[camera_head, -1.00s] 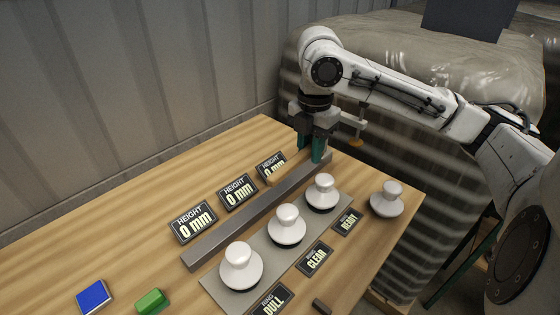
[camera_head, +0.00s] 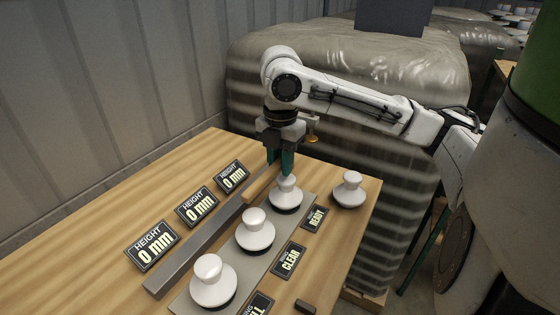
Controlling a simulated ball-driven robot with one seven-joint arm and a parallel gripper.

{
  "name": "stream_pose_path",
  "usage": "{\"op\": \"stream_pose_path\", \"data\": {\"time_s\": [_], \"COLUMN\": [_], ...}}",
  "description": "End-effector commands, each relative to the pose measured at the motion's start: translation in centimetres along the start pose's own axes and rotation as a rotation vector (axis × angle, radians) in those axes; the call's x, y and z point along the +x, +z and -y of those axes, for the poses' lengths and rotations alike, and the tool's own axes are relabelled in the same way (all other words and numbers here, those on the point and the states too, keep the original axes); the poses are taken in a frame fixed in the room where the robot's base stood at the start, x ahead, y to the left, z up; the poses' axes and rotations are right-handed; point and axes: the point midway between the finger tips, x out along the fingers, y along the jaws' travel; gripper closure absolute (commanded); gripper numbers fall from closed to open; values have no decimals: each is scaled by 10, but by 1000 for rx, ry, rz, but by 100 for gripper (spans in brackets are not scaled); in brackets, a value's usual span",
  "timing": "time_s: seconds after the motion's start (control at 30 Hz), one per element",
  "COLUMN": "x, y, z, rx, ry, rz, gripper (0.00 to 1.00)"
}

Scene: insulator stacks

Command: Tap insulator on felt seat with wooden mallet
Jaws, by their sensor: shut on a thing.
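My gripper (camera_head: 281,160) points down at the far end of the row, with its green fingers shut on a tan wooden piece, apparently the mallet (camera_head: 262,183). The mallet slants down to the left, beside the far insulator. Its far end is hidden by the fingers. Three white insulators stand upright on a grey strip (camera_head: 226,272): far (camera_head: 286,194), middle (camera_head: 255,232) and near (camera_head: 213,282). My fingertips overlap the top of the far one; I cannot tell if anything touches it. Dark seats show under their rims. A fourth insulator (camera_head: 350,191) stands apart, to the right.
A raised grey bar (camera_head: 185,257) runs left of the strip. Behind it stand three "HEIGHT 0 mm" signs (camera_head: 196,206). "READY" (camera_head: 315,219) and "CLEAR" (camera_head: 289,260) plates lie right of the strip. A small dark block (camera_head: 305,306) lies in front. The left tabletop is clear.

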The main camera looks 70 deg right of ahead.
Motion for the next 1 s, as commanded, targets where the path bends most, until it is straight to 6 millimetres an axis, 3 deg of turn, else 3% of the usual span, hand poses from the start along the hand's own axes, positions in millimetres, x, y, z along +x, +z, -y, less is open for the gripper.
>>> {"op": "stream_pose_path", "data": {"time_s": [0.47, 1.0], "x": [5, 30], "y": [0, 0], "z": [0, 0], "rx": [0, 1], "ry": [1, 1], "rz": [0, 0], "gripper": [100, 100]}}
